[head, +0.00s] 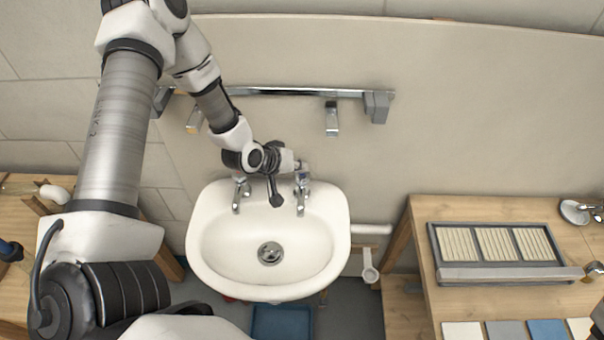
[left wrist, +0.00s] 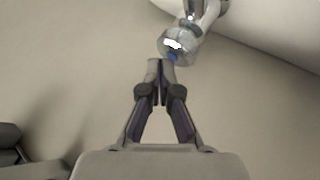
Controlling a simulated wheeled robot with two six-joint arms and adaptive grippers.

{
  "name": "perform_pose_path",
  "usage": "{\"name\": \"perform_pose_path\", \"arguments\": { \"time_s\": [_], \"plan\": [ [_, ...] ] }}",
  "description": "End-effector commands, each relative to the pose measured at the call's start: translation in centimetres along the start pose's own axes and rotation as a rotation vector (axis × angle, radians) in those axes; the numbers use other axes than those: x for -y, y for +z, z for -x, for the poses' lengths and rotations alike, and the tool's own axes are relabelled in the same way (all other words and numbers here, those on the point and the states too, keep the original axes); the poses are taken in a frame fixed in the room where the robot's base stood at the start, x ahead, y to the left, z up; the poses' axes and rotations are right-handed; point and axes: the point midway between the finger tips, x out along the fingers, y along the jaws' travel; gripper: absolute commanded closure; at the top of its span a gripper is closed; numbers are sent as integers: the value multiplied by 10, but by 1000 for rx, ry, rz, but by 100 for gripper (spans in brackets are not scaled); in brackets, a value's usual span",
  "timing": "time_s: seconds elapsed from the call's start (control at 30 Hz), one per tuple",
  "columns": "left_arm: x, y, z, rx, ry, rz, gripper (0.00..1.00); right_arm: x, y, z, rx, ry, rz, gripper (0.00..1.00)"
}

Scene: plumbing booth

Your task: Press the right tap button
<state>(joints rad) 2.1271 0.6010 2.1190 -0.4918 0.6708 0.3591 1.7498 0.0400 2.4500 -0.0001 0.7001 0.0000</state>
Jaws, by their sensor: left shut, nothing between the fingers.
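The right tap (head: 301,195) is chrome and stands at the back of the white washbasin (head: 205,245). In the left wrist view, its round chrome button (left wrist: 174,46) with a blue mark lies just past the fingertips, slightly to the right. My left gripper (head: 298,164) reaches in beside the top of the right tap, and it also shows in the left wrist view (left wrist: 160,66). Its fingers are shut and empty. A small gap seems to separate them from the button; contact cannot be told for sure. The left tap (head: 239,194) stands left of it.
A chrome rail (head: 290,92) with grey end brackets runs along the wall above the basin. A wooden bench (head: 425,300) with a grey-framed tray (head: 436,262) stands at the right. Another wooden surface (head: 20,300) is at the left. A blue bin (head: 282,321) sits under the basin.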

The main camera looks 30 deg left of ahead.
Motion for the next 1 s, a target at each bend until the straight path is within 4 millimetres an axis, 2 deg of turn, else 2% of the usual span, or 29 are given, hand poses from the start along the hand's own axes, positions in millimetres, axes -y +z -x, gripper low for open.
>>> {"name": "perform_pose_path", "arguments": {
  "time_s": [1.0],
  "plan": [
    [6, 6, -7, 1, 0, 0, 100, 0, 0, -10, 0, 0, 0, 60]
  ]
}}
